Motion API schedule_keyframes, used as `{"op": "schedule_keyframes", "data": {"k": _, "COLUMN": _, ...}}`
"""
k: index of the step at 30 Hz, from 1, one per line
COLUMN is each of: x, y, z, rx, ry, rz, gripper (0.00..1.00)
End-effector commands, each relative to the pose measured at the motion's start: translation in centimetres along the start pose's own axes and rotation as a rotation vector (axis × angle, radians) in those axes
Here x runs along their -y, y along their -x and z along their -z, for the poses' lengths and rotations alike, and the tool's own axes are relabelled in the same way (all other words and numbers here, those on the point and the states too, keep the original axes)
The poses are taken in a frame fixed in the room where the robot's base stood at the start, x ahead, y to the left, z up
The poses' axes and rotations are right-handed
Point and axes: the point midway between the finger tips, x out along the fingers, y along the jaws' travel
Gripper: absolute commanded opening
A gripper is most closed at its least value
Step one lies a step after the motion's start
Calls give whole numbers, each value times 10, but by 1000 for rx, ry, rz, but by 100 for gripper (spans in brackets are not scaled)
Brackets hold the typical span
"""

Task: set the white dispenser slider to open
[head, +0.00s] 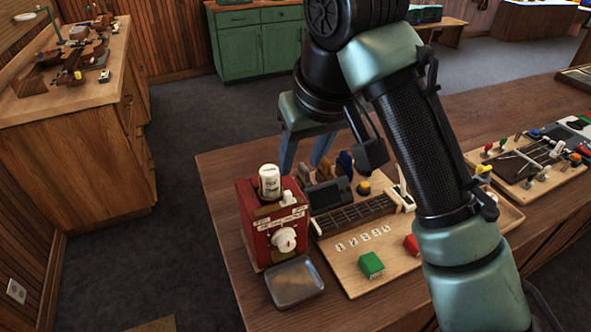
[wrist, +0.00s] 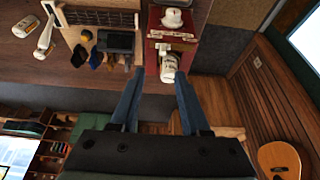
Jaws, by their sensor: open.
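The red dispenser box (head: 258,240) stands near the table's left edge. Its small white slider (head: 287,197) sits at the top front, beside a white bottle (head: 269,182); its setting is too small to read. A white knob (head: 284,240) is on the front below a label strip. In the wrist view the red box (wrist: 153,55) shows at top centre, with the bottle (wrist: 168,68) close to the right fingertip. My gripper (head: 303,162) is open and empty, above and behind the box. It also shows in the wrist view (wrist: 157,80), its fingers pointing toward the box.
A metal tray (head: 295,283) sits in front of the box. To its right are a dark device (head: 329,194), a fretboard on a wooden board (head: 358,215), a green block (head: 371,265) and a red block (head: 411,244). Floor lies left of the table.

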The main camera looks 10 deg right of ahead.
Motion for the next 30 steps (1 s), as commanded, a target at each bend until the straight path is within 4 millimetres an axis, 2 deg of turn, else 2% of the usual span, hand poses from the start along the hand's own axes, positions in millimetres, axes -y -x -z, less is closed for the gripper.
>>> {"op": "schedule_keyframes", "data": {"k": 1, "x": -2, "y": 10, "z": 1, "rx": -2, "ry": 0, "rz": -4, "gripper": 46}}
{"op": "schedule_keyframes", "data": {"k": 6, "x": 0, "y": 24, "z": 0, "rx": 0, "ry": 0, "rz": -1, "gripper": 46}}
{"op": "schedule_keyframes", "data": {"k": 19, "x": 4, "y": 26, "z": 4, "rx": -22, "ry": 6, "rz": 4, "gripper": 46}}
{"op": "schedule_keyframes", "data": {"k": 22, "x": 24, "y": 28, "z": 27, "rx": -140, "ry": 36, "rz": 24, "gripper": 46}}
{"op": "schedule_keyframes", "data": {"k": 25, "x": 60, "y": 43, "z": 70, "rx": -392, "ry": 78, "rz": 60, "gripper": 46}}
{"op": "schedule_keyframes", "data": {"k": 27, "x": 88, "y": 70, "z": 101, "rx": -633, "ry": 95, "rz": 83, "gripper": 46}}
{"op": "schedule_keyframes", "data": {"k": 29, "x": 105, "y": 101, "z": 120, "rx": -844, "ry": 95, "rz": 91, "gripper": 46}}
{"op": "schedule_keyframes", "data": {"k": 30, "x": 112, "y": 124, "z": 128, "rx": -981, "ry": 86, "rz": 86, "gripper": 46}}
